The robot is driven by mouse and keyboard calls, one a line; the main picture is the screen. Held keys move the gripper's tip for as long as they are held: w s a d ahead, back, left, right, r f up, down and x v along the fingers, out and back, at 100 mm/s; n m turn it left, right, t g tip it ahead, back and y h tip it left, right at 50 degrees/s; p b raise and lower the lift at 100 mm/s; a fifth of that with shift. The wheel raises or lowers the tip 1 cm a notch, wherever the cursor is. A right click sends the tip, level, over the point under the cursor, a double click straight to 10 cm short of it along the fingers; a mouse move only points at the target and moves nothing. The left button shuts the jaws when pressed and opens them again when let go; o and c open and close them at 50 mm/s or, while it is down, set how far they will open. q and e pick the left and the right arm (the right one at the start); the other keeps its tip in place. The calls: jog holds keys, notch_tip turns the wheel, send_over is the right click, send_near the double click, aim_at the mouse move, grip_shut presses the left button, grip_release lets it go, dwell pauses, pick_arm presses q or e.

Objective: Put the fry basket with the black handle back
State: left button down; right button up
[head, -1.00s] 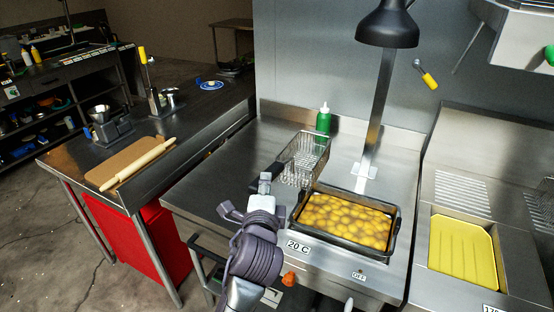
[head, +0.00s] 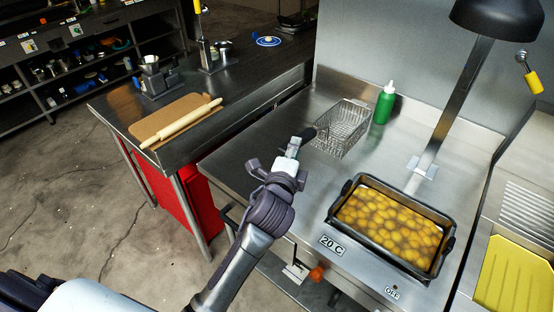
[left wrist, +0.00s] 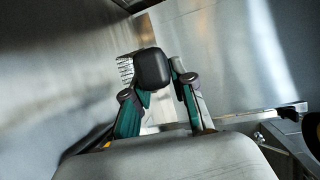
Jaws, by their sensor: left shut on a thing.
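The wire fry basket (head: 343,130) is on or just above the steel counter, left of the green bottle; I cannot tell whether it touches the counter. Its black handle (head: 306,134) points toward the front left. My left gripper (head: 296,144) is shut on this handle. In the left wrist view the dark handle end (left wrist: 152,69) sits between the fingers of the left gripper (left wrist: 160,90), and a bit of the wire basket (left wrist: 126,68) shows behind it. My right gripper is out of view.
A black-rimmed fryer vat (head: 335,207) full of yellow-brown pieces is right of the basket. A green bottle (head: 384,104) stands behind, and a lamp post (head: 455,110) rises behind the vat. The counter left of the basket is clear. A side table holds a rolling pin (head: 181,124).

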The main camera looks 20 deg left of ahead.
pick_arm(q)
jog(key=a+f+p, duration=0.1)
jog(key=a+f, duration=0.4)
jog(key=f, duration=0.2)
jog(key=shift+w+a, duration=0.15)
jog(key=shift+a, duration=0.1)
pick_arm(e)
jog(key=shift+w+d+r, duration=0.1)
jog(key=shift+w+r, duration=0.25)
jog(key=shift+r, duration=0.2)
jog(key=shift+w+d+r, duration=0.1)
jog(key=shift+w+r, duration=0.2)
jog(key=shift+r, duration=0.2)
pick_arm(q)
jog(key=shift+f, duration=0.15)
jog(key=shift+f, duration=0.15)
jog(key=c, duration=1)
grip_release()
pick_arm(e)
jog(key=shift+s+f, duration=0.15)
pick_arm(q)
jog(key=shift+o, duration=0.2)
